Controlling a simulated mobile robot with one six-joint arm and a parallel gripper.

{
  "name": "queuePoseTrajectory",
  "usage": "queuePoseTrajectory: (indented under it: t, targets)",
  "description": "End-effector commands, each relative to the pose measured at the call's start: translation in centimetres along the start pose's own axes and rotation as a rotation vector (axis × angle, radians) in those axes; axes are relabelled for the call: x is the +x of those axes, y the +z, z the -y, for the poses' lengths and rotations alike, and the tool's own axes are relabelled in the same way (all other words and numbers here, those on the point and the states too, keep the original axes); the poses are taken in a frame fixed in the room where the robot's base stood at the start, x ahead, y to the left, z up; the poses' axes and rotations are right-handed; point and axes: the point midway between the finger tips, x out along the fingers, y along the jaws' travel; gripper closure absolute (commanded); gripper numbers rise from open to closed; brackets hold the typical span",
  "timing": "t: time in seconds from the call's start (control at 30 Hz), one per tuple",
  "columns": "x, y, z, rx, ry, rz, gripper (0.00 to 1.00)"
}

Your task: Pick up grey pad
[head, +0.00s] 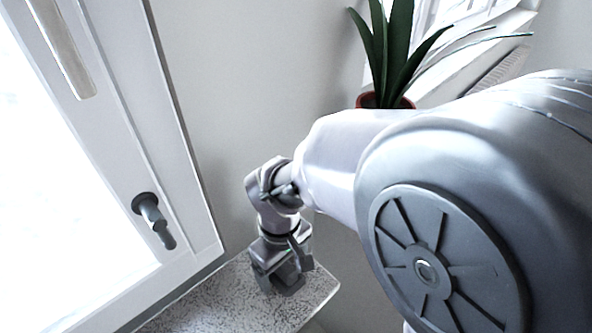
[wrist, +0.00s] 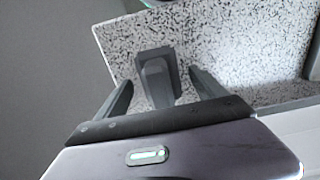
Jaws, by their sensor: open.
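The grey pad (wrist: 156,72) shows in the wrist view as a dark grey block with a narrower raised part towards me. It is by the near edge of the speckled stone sill (wrist: 258,45). My gripper (wrist: 161,78) is open, with one finger on each side of the pad and a visible gap to each. I cannot tell the height of the fingertips over the sill. In the head view my gripper (head: 281,278) points down at the sill's end, and I cannot make out the pad apart from it.
A white-framed window with a dark handle (head: 154,220) stands left of my arm. A potted plant (head: 392,55) in a red pot is behind my arm. The sill (head: 205,300) is bare left of my gripper and ends just right of it.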

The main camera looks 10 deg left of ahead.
Motion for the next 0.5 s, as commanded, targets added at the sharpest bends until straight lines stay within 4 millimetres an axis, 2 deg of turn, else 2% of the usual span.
queuePoseTrajectory:
  t: [0.03,0.23,0.5]
  targets:
    - [0.96,-0.01,0.01,0.000,0.000,0.000,0.20]
    - [0.69,-0.04,0.01,0.000,0.000,-0.002,0.22]
    - [0.67,-0.03,0.01,0.000,0.000,-0.001,0.75]
